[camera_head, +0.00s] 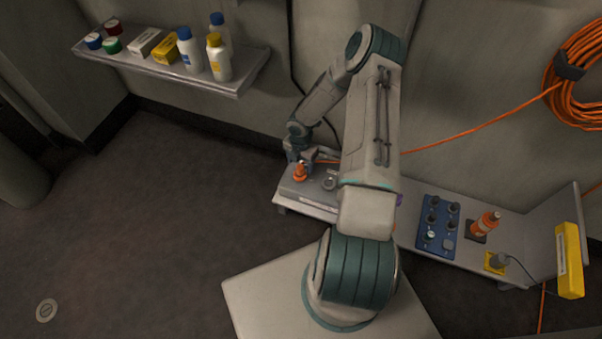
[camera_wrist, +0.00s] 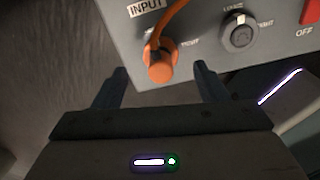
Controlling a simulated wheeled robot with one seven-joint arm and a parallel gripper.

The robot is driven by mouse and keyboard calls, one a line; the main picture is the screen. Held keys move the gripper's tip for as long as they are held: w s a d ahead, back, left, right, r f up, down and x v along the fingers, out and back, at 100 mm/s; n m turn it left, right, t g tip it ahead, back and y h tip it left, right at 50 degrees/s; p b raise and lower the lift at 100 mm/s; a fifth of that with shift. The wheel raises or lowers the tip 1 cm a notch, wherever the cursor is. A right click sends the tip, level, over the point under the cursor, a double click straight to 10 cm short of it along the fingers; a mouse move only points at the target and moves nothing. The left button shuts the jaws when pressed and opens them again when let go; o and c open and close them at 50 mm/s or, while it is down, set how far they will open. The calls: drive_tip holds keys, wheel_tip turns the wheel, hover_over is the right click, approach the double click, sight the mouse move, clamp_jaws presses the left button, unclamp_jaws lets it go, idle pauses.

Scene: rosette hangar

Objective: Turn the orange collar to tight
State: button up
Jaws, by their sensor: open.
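The orange collar (camera_wrist: 161,66) sits on the grey panel below a label reading INPUT, with an orange cable running up from it. In the head view the orange collar (camera_head: 300,172) is at the left end of the bench. My gripper (camera_wrist: 160,78) is open, with one dark finger on each side of the collar's near end and a gap to both. In the head view my gripper (camera_head: 301,158) is just behind the collar and partly hidden by my arm. The collar's markings are too blurred to read fully.
A round knob (camera_wrist: 239,34) with small labels is right of the collar, and a red switch (camera_wrist: 310,12) marked OFF lies beyond it. A shelf (camera_head: 170,66) holds bottles and boxes.

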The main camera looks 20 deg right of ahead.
wheel_tip(320, 180, down, 6)
drive_tip(key=shift+r+b, duration=0.2)
drive_tip(key=shift+b, duration=0.55)
drive_tip(key=c, duration=1)
